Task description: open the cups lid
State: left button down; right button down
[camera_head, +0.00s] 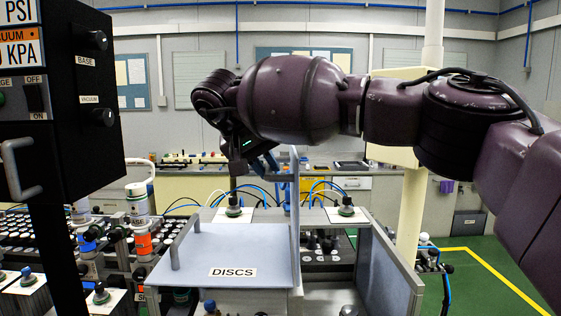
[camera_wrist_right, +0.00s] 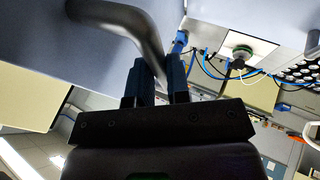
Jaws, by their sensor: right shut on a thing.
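The cups lid (camera_head: 294,220) appears as a narrow upright panel, seen nearly edge-on, beside the flat lid marked DISCS (camera_head: 228,252). Right of it, the compartment is uncovered and dark round parts (camera_head: 322,243) show inside. My right gripper (camera_head: 272,164) is at the upper left of the upright panel, partly hidden by my arm. In the right wrist view the gripper (camera_wrist_right: 160,82) is shut on a dark bent handle (camera_wrist_right: 128,18) fixed to a pale grey-blue panel (camera_wrist_right: 40,65). My left gripper is out of view.
A black control box (camera_head: 75,110) stands close at left. The metal side wall (camera_head: 388,275) of the bin bounds the right. Green floor with a yellow line is clear at right.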

jog(key=shift+a+f+h, duration=0.5)
jog(key=shift+a+f, duration=0.15)
jog(key=shift+f, duration=0.05)
jog(key=c, duration=1.3)
grip_release()
jog(key=shift+c, duration=0.2)
jog(key=shift+o, duration=1.2)
jog(key=shift+w+a+r, duration=0.1)
jog(key=shift+r, duration=0.1)
jog(key=v, duration=1)
jog(key=shift+a+r, duration=0.2)
jog(key=shift+r, duration=0.1)
